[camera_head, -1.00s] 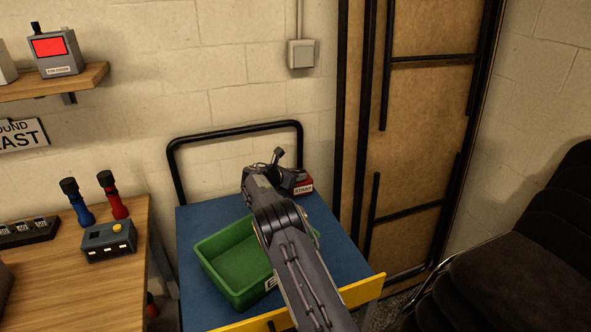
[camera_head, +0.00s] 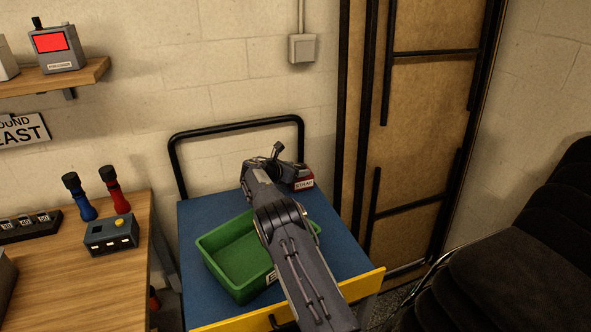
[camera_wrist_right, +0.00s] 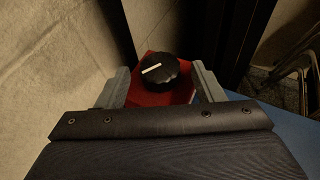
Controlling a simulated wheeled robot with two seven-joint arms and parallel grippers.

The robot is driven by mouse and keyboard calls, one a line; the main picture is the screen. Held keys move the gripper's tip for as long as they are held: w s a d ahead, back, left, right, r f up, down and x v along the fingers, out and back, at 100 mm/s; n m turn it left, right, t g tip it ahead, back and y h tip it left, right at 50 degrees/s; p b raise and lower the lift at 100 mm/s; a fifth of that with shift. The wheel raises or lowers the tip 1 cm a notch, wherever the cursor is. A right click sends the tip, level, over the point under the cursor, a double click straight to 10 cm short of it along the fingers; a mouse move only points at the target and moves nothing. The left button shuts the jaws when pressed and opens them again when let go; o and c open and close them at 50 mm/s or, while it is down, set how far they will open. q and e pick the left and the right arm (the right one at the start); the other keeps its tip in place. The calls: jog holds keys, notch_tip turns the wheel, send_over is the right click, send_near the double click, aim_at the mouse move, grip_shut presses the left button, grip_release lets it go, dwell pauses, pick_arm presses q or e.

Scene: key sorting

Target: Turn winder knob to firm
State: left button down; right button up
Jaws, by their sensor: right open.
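The winder is a small red box (camera_head: 303,184) with a white label at the back right corner of the blue cart top. Its black round knob (camera_wrist_right: 160,69) with a white pointer line shows in the right wrist view. The line runs nearly sideways, its right end slightly higher. My right gripper (camera_wrist_right: 160,84) is open, with one grey finger on each side of the knob. Gaps show between the fingers and the knob. In the head view my right arm hides part of the winder and the knob. My left gripper is not in view.
A green bin (camera_head: 222,262) stands on the blue cart (camera_head: 193,217), left of my right arm. A black cart handle (camera_head: 236,124) rises behind. A wooden bench (camera_head: 75,280) with two torches is at left. Stacked black chairs (camera_head: 530,250) are at right.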

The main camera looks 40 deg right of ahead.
jog(key=v, duration=0.7)
jog(key=shift+a+r, duration=0.2)
jog(key=shift+a, duration=0.15)
jog(key=shift+s+d, duration=0.1)
jog(key=d+n+t+y+b, duration=0.1)
jog(key=d+n+t, duration=0.1)
jog(key=d, duration=0.1)
jog(key=d+n+t+y+b, duration=0.1)
jog(key=d+n+t+b, duration=0.1)
jog(key=d, duration=0.2)
jog(key=d+n+t+y+b, duration=0.1)
jog(key=d+t+b, duration=0.1)
jog(key=d, duration=0.1)
jog(key=shift+s+d+f+n+y, duration=0.15)
jog(key=shift+s+f+n+y, duration=0.15)
jog(key=shift+f+n, duration=0.1)
jog(key=s+a+n+t+y+b, duration=0.2)
jog(key=s+n+t+y+b, duration=0.3)
jog(key=n+y, duration=0.35)
jog(key=shift+h, duration=0.25)
jog(key=p+x, duration=0.1)
jog(key=x, duration=0.2)
jog(key=p+x, duration=0.1)
jog(key=x, duration=0.2)
jog(key=shift+w+r, duration=0.15)
jog(key=shift+r, duration=0.05)
